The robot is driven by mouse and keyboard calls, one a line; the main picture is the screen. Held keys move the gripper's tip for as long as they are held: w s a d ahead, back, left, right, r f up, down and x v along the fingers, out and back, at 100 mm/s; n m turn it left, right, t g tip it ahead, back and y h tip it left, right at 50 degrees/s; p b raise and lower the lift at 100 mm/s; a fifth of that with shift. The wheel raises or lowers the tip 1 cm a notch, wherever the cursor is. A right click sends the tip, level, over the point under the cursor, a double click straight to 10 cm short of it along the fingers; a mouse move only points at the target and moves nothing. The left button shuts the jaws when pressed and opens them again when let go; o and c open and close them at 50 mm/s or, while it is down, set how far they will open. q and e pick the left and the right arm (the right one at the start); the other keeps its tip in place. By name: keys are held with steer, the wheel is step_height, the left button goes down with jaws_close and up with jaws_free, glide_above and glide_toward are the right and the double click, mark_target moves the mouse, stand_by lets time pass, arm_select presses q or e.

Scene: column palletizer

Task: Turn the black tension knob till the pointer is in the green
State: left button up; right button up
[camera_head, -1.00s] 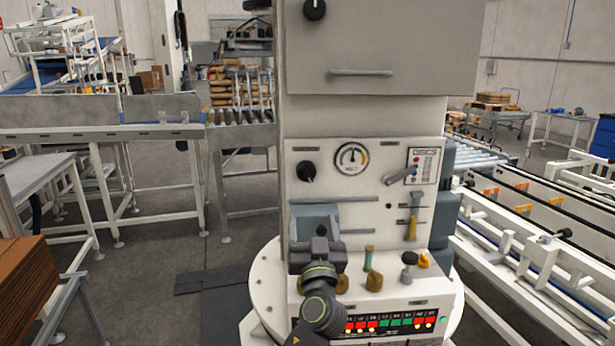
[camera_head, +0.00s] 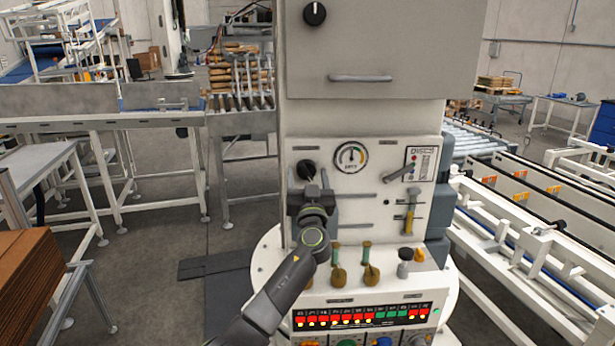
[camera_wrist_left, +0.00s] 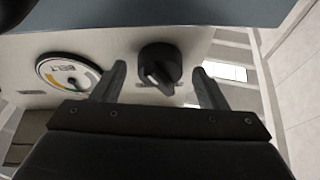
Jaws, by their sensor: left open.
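The black tension knob (camera_head: 306,169) is on the white panel, partly hidden behind my left gripper (camera_head: 311,188). In the left wrist view the knob (camera_wrist_left: 160,67) shows whole, with its ridge tilted. My open left gripper (camera_wrist_left: 162,84) has one finger on each side of it, with gaps between fingers and knob. The round gauge (camera_head: 350,157) is right of the knob and has coloured bands. It also shows in the wrist view (camera_wrist_left: 68,76), with yellow and green bands. The pointer looks about upright in the head view, but its exact band is too small to tell.
A lever (camera_head: 402,171) and a yellow-handled tool (camera_head: 411,211) are on the panel's right. Below stand brass-coloured knobs (camera_head: 371,272) and a row of red and green lights (camera_head: 362,316). Another black knob (camera_head: 315,13) is on the upper cabinet. Conveyors flank the machine.

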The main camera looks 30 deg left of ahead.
arm_select(q)
steer(key=c, duration=1)
steer(key=shift+a+f+m+t+h+b, duration=0.1)
steer(key=shift+m+t+h+b, duration=0.3)
steer(key=shift+m, duration=0.5)
steer(key=shift+s+m+t+h, duration=0.1)
steer(key=shift+m+t+h, duration=0.35)
steer(key=shift+m, duration=0.95)
steer(key=o, duration=1)
